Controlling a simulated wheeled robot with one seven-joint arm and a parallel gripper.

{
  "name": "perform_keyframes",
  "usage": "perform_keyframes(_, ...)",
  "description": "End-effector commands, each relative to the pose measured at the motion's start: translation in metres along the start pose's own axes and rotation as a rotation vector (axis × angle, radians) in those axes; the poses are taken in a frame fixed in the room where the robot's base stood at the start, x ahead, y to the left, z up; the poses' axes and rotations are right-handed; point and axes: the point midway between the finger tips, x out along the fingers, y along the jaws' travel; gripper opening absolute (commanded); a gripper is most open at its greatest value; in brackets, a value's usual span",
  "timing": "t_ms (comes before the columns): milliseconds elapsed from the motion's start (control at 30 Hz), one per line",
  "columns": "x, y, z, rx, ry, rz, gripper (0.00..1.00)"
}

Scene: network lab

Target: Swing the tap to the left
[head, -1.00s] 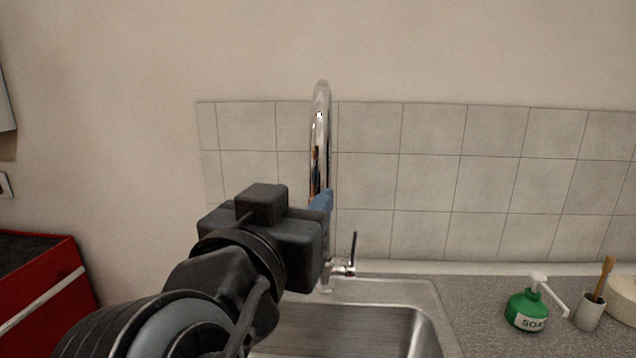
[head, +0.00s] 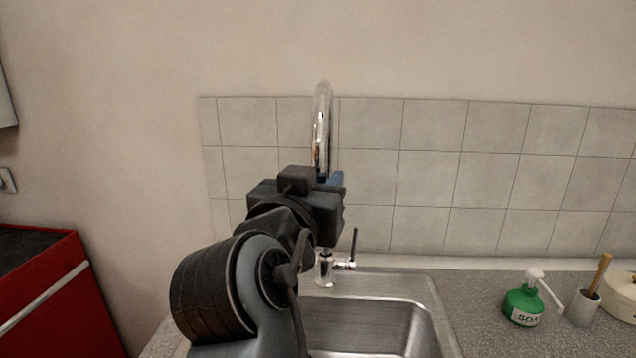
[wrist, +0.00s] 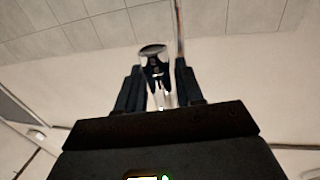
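The chrome tap (head: 321,125) stands upright behind the sink, its tall spout arching at the top. Its base and side lever (head: 346,265) show below my arm. My gripper (head: 335,180) is raised in front of the spout and hides its middle part; a blue fingertip shows just right of the spout. In the wrist view my gripper (wrist: 158,70) has its two dark fingers apart, with a shiny chrome part of the tap (wrist: 154,68) showing between them. I cannot tell whether a finger touches it.
The steel sink (head: 425,310) is set in a grey speckled counter (head: 480,290). A green soap bottle (head: 522,303) and a cup with a brush (head: 585,305) stand at the right. A tiled wall (head: 430,180) is close behind the tap. A red cabinet (head: 65,300) is at the left.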

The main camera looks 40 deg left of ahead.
Motion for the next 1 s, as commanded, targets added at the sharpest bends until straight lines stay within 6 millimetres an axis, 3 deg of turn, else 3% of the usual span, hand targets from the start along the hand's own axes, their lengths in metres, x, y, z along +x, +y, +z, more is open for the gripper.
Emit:
perform_keyframes(367, 0.0, 0.0, 0.0, 0.0, 0.0, 0.0, 0.0)
perform_keyframes(767, -0.001, -0.001, 0.001, 0.0, 0.0, 0.003, 0.0)
perform_keyframes(1000, -0.003, -0.015, 0.004, -0.001, 0.002, 0.059, 0.0)
